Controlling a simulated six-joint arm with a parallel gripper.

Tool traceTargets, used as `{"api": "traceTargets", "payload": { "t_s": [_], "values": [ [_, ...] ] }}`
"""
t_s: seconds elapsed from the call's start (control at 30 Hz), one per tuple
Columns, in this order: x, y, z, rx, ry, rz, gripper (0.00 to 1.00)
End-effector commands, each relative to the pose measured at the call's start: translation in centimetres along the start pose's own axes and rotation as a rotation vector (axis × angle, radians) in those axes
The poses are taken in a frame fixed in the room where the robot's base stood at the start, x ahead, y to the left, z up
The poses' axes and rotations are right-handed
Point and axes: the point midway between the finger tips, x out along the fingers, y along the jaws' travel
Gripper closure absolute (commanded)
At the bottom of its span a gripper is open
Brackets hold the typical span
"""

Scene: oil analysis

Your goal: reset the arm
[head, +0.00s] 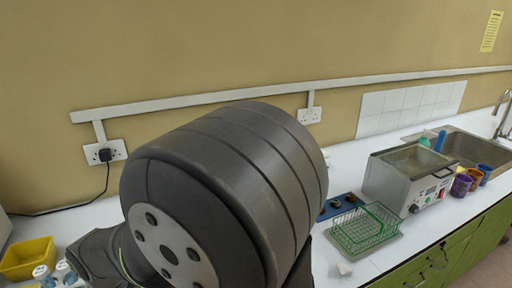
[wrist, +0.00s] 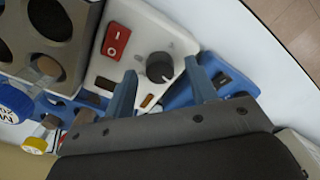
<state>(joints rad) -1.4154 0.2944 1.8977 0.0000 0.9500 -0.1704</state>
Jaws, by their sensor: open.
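My gripper (wrist: 162,76) shows in the wrist view, with its two blue-grey fingers apart and nothing between them except the view of a white device (wrist: 143,22) behind. The device has a red rocker switch (wrist: 116,40) and a black knob (wrist: 160,66). The fingertips are near the knob in the picture; I cannot tell whether they touch the device. In the head view my dark arm (head: 225,190) fills the middle foreground, and my gripper does not show there.
In the wrist view, a grey holed block (wrist: 42,62), a blue-capped bottle (wrist: 14,100) and a yellow-capped one (wrist: 36,145) sit left. In the head view, a yellow bin (head: 28,258) is left; a green wire rack (head: 365,230), a metal bath (head: 408,180) and a sink (head: 470,150) are right.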

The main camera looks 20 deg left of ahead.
Motion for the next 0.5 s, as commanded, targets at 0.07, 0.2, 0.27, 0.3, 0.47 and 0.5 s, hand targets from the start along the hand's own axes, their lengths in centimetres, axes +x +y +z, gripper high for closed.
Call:
{"api": "traceTargets", "payload": {
  "t_s": [0.07, 0.2, 0.27, 0.3, 0.47, 0.5],
  "values": [
    [0.45, 0.00, 0.02, 0.000, 0.000, 0.000, 0.48],
    [0.67, 0.00, 0.02, 0.000, 0.000, 0.000, 0.48],
    [0.66, 0.00, 0.01, 0.001, 0.000, 0.000, 0.48],
    [0.65, 0.00, 0.01, 0.000, 0.001, 0.000, 0.48],
    [0.57, 0.00, 0.00, 0.000, 0.001, 0.000, 0.48],
    [0.44, 0.00, -0.02, 0.000, 0.002, 0.000, 0.48]
  ]
}}
